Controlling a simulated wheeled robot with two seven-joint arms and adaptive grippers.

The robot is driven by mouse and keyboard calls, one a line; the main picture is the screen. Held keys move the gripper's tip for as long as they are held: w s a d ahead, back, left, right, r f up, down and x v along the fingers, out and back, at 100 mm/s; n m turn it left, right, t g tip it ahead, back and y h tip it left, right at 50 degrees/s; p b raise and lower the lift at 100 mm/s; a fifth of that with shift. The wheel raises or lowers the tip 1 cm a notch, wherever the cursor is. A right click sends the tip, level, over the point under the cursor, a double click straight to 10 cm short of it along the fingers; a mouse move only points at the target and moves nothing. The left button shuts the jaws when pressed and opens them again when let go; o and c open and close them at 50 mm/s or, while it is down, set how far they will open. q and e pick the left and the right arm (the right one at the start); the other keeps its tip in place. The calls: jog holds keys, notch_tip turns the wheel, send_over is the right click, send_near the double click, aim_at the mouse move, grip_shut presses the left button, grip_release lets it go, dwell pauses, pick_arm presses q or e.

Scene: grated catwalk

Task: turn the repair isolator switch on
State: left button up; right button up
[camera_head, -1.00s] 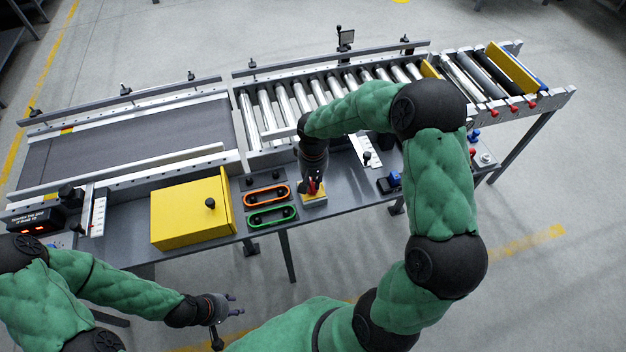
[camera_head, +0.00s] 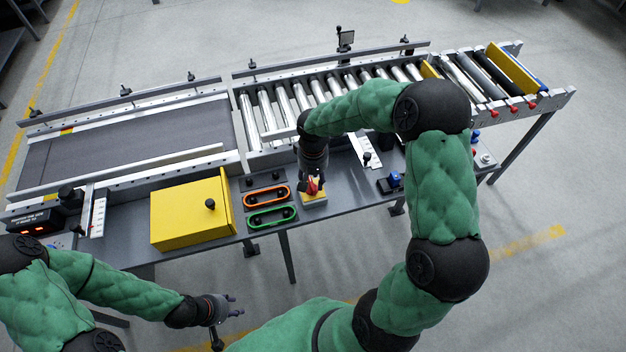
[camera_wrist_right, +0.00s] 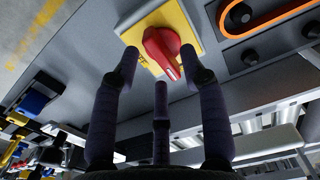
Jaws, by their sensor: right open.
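The repair isolator switch is a red rotary knob on a yellow plate (camera_head: 314,200), on the front strip of the grey bench. In the right wrist view the red knob (camera_wrist_right: 163,50) shows close up, with a pale mark at its lower end. My right gripper (camera_head: 313,183) is above the knob, pointing down. In the right wrist view its dark fingers (camera_wrist_right: 165,75) are spread around the lower part of the knob; I cannot tell whether they touch it. My left gripper (camera_head: 232,305) hangs empty in front of the bench with its fingers apart.
An orange-rimmed panel (camera_head: 267,196) and a green-rimmed panel (camera_head: 271,217) lie left of the switch. A yellow box (camera_head: 188,213) stands further left. A blue switch (camera_head: 393,179) sits to the right. Conveyor rollers (camera_head: 290,100) run behind.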

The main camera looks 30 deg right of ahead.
notch_tip(320, 180, up, 11)
dwell(0.4)
jog(key=shift+f, duration=0.1)
dwell(0.3)
